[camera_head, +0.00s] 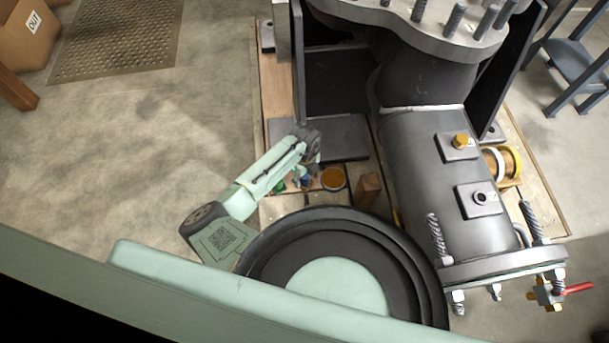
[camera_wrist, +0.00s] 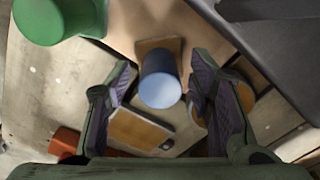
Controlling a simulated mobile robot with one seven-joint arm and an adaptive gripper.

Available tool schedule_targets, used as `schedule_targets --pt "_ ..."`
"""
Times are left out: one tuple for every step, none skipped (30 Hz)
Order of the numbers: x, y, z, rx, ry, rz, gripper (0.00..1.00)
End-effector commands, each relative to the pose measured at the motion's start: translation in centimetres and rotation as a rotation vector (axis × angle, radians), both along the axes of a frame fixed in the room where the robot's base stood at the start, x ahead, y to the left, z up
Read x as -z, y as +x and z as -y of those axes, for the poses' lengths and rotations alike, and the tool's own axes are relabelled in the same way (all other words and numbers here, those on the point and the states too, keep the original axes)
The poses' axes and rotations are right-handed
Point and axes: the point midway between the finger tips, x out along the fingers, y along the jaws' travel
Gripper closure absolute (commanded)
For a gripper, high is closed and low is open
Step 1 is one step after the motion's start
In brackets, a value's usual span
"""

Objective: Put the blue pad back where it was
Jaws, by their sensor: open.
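The blue pad (camera_wrist: 160,88) shows in the wrist view as a short, round, pale blue piece with a darker blue side. It lies between the two fingers of my gripper (camera_wrist: 161,72), with a visible gap on both sides. The fingers are open, and I cannot tell how far below them the pad is. In the head view a small blue spot (camera_head: 306,181), likely the same pad, shows below my wrist, partly hidden by my arm. The fingers are hard to make out there.
A green round piece (camera_wrist: 52,18) is at the wrist view's upper left. An orange disc (camera_head: 333,179) and a wooden block (camera_head: 368,188) stand nearby on the pallet. The large grey casing (camera_head: 425,185) fills the right side. A dark plate (camera_head: 345,138) lies behind my wrist.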

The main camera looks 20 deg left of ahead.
Motion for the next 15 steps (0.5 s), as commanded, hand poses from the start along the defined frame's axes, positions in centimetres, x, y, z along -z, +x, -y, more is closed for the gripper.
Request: schedule_targets --pt "0.0 0.0 0.0 0.000 0.000 0.000 0.52" --pt "0.0 0.0 0.0 0.000 0.000 0.000 0.52" --pt "0.0 0.0 0.0 0.000 0.000 0.000 0.52" --pt "-0.1 0.0 0.0 0.000 0.000 0.000 0.52" --pt "-0.2 0.0 0.0 0.000 0.000 0.000 0.52" --pt "-0.4 0.0 0.0 0.000 0.000 0.001 0.52" --pt "-0.6 0.0 0.0 0.000 0.000 0.001 0.52" --pt "-0.9 0.0 0.0 0.000 0.000 0.001 0.52" --pt "-1.4 0.0 -0.1 0.000 0.000 0.001 0.52" --pt "-1.9 0.1 -0.1 0.000 0.001 0.003 0.52" --pt "-2.5 0.1 -0.1 0.000 0.000 0.004 0.52" --pt "-3.3 0.1 -0.1 0.000 0.001 0.003 0.52" --pt "-4.0 0.0 0.0 0.001 0.001 0.003 0.52" --pt "-4.6 0.1 0.0 0.001 -0.001 0.003 0.52" --pt "-5.5 0.1 0.0 0.001 -0.001 0.003 0.52"
